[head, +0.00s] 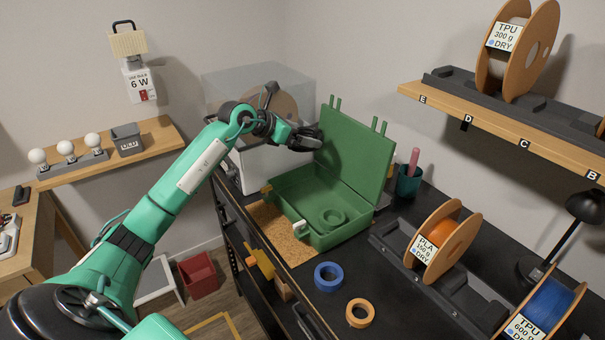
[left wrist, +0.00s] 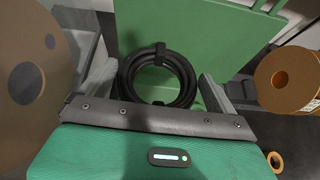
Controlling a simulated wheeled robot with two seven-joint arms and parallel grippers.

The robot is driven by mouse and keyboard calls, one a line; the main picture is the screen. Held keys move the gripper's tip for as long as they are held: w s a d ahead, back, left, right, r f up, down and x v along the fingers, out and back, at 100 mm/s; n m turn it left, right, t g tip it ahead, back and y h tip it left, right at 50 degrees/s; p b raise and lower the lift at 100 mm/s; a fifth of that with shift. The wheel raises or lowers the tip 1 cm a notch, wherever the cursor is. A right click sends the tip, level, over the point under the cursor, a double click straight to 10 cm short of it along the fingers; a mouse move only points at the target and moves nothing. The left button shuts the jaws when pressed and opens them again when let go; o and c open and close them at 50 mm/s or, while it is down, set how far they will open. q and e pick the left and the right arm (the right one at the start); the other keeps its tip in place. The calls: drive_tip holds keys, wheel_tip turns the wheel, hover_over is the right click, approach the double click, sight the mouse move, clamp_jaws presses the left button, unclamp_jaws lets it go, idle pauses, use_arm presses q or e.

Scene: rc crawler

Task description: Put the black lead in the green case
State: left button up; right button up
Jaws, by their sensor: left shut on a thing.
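The black lead (left wrist: 187,78) is a coil bound with a strap, between the two fingers of my left gripper (left wrist: 157,84) in the left wrist view. In the head view my left gripper (head: 304,138) is above the back left of the green case, in front of its raised lid; the lead is hard to make out there. The green case (head: 335,238) stands open on the black bench with its lid (head: 355,160) upright. My right gripper is out of view.
A blue tape roll (head: 328,277) and an orange one (head: 360,313) lie in front of the case. Filament spools (head: 440,245) stand in a rack to the right. A teal cup (head: 409,182) stands by the lid. A clear-topped box with a spool (head: 262,165) stands behind my left gripper.

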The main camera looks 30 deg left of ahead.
use_arm(q)
wheel_tip(320, 180, down, 13)
drive_tip(key=p, duration=0.2)
drive_tip(key=shift+r+p, duration=0.1)
drive_tip(key=shift+p, duration=0.3)
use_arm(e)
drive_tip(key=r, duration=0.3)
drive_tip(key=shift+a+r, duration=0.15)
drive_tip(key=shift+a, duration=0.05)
use_arm(q)
drive_tip(key=shift+f+b, duration=0.6)
drive_tip(key=shift+f, duration=0.05)
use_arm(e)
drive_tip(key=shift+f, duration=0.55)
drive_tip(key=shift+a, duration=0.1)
use_arm(q)
drive_tip(key=o, duration=0.7)
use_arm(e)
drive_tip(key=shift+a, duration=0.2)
